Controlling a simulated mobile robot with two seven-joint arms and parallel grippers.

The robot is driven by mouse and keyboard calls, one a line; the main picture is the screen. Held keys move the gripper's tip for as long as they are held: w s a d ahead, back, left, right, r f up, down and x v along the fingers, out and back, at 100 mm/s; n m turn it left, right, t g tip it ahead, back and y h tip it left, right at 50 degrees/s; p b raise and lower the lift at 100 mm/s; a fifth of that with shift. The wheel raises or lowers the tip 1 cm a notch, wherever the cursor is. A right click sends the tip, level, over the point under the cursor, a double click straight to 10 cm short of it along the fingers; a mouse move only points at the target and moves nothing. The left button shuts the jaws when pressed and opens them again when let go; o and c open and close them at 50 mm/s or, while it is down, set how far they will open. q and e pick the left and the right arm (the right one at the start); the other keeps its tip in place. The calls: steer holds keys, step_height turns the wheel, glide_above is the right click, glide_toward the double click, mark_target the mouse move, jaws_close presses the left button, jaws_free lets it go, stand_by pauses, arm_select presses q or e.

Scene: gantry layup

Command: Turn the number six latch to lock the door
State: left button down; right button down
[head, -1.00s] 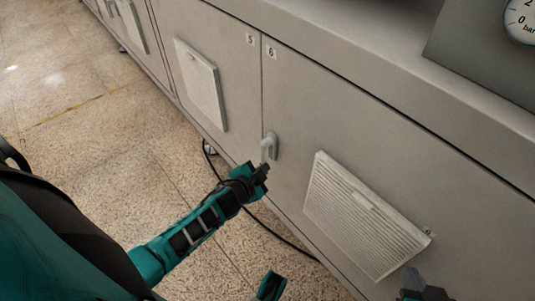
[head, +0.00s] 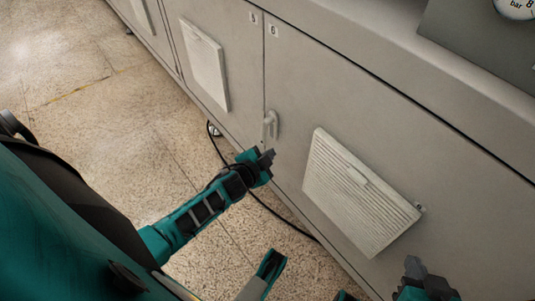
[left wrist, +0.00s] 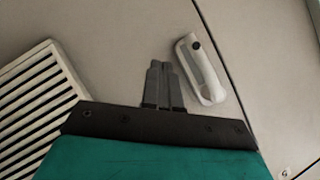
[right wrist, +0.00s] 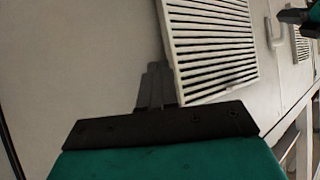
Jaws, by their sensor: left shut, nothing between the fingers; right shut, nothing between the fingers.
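The number six latch (head: 270,125) is a small light grey handle on the door (head: 310,90) marked 6, close to the seam with door 5. It points roughly up and down in the head view. In the left wrist view the latch (left wrist: 201,69) lies just right of my fingers. My left gripper (head: 268,158) is shut and empty, just below the latch and apart from it in the head view. My right gripper (head: 416,268) is shut and empty at the lower right, below the vent grille. In the right wrist view it (right wrist: 155,85) is beside the grille.
A white vent grille (head: 355,190) sticks out from door 6, and another (head: 205,65) from door 5. A black cable (head: 255,197) runs along the floor by the cabinet base. A gauge (head: 516,8) sits at the top right. The tiled floor (head: 100,110) at left is clear.

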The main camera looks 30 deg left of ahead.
arm_select(q)
steer(key=s+d+p, duration=0.1)
steer(key=s+d, duration=0.2)
steer(key=s, duration=0.7)
steer(key=shift+r+p, duration=0.2)
steer(key=shift+p, duration=0.1)
arm_select(e)
steer(key=shift+s+d+r, duration=0.25)
steer(key=shift+s+d, duration=0.1)
steer(key=shift+d, duration=0.15)
